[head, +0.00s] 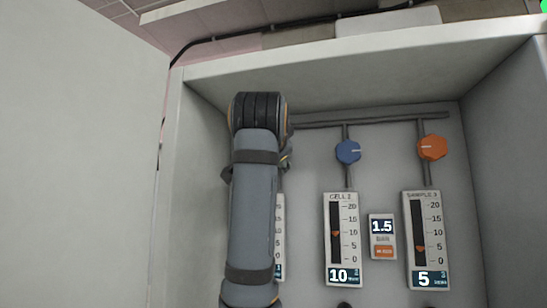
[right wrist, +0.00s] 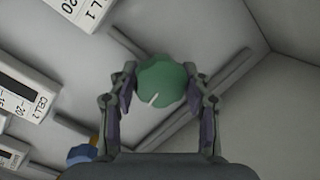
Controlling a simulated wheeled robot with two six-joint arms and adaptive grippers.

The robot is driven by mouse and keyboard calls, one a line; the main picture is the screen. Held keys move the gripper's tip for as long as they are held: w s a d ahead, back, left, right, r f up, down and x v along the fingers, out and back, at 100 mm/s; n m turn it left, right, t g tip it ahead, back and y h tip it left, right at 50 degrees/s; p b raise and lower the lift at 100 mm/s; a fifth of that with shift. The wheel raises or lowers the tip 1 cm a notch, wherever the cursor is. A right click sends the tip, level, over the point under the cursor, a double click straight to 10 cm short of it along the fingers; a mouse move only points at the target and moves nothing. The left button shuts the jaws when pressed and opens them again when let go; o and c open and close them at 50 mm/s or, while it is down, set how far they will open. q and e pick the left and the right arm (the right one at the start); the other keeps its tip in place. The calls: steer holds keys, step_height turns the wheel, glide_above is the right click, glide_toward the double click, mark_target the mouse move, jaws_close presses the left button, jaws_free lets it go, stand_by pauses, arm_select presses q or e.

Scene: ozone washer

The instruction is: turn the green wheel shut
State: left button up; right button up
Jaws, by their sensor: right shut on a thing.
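The green wheel (right wrist: 162,82) is in the right wrist view, with a white pointer mark on its face slanting to the lower left. My right gripper (right wrist: 164,88) is shut on it, one finger on each side. In the head view my right arm covers the wheel and most of the gripper. The CELL 1 gauge (head: 280,220) is mostly hidden behind the arm in the head view; its upper part shows in the right wrist view (right wrist: 85,10). My left gripper is not in view.
A blue wheel (head: 348,151) and an orange wheel (head: 432,147) sit on pipes to the right. Below them are the CELL 2 gauge (head: 342,240) reading 10, a small 1.5 display (head: 382,238) and the SAMPLE 3 gauge (head: 426,240) reading 5. Cabinet walls (head: 505,150) enclose them.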

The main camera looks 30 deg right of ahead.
steer(key=n, duration=0.4)
steer(key=shift+r+g, duration=0.1)
steer(key=shift+g, duration=0.3)
steer(key=n+g, duration=0.1)
steer(key=n, duration=0.3)
steer(key=shift+b, duration=0.3)
steer(key=n+g, duration=0.1)
steer(key=n, duration=0.3)
steer(key=shift+h, duration=0.3)
steer(key=n+g+b, duration=0.1)
steer(key=n, duration=0.2)
steer(key=shift+n+h, duration=0.3)
steer(key=shift+n, duration=0.1)
steer(key=n+b, duration=0.1)
steer(key=n, duration=0.2)
steer(key=shift+h, duration=0.4)
steer(key=n+g+b, duration=0.1)
steer(key=n, duration=0.2)
steer(key=shift+n+h, duration=0.4)
steer(key=n+b, duration=0.1)
steer(key=n, duration=0.1)
steer(key=n+h+b, duration=0.1)
steer(key=n, duration=0.1)
steer(key=shift+w+f, duration=0.1)
steer(key=shift+f, duration=0.1)
steer(key=shift+n+h+b, duration=0.3)
steer(key=shift+n+b, duration=0.55)
steer(key=shift+n, duration=0.95)
